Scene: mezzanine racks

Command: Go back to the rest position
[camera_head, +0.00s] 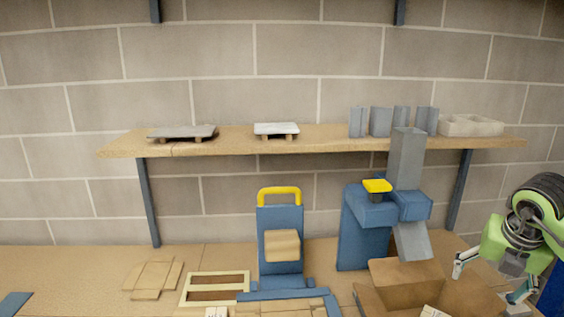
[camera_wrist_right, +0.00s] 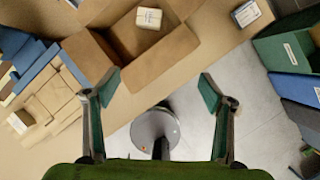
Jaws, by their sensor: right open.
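My right gripper (camera_head: 492,279) is at the lower right of the head view, beside the right side of an open cardboard box (camera_head: 408,272). Its fingers are spread and nothing is between them. In the right wrist view my right gripper (camera_wrist_right: 160,88) is also open and empty, with the table edge and the floor beyond its fingers. The open cardboard box (camera_wrist_right: 160,62) shows there at the top, with a small labelled carton (camera_wrist_right: 149,18) in it. My left gripper is not in view.
A blue machine with a grey chute (camera_head: 411,165) stands behind the box. A blue stand with a yellow handle (camera_head: 280,225) is left of it. A wall shelf (camera_head: 330,143) holds small items. Blue and green bins (camera_wrist_right: 285,52) stand at the right of the wrist view.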

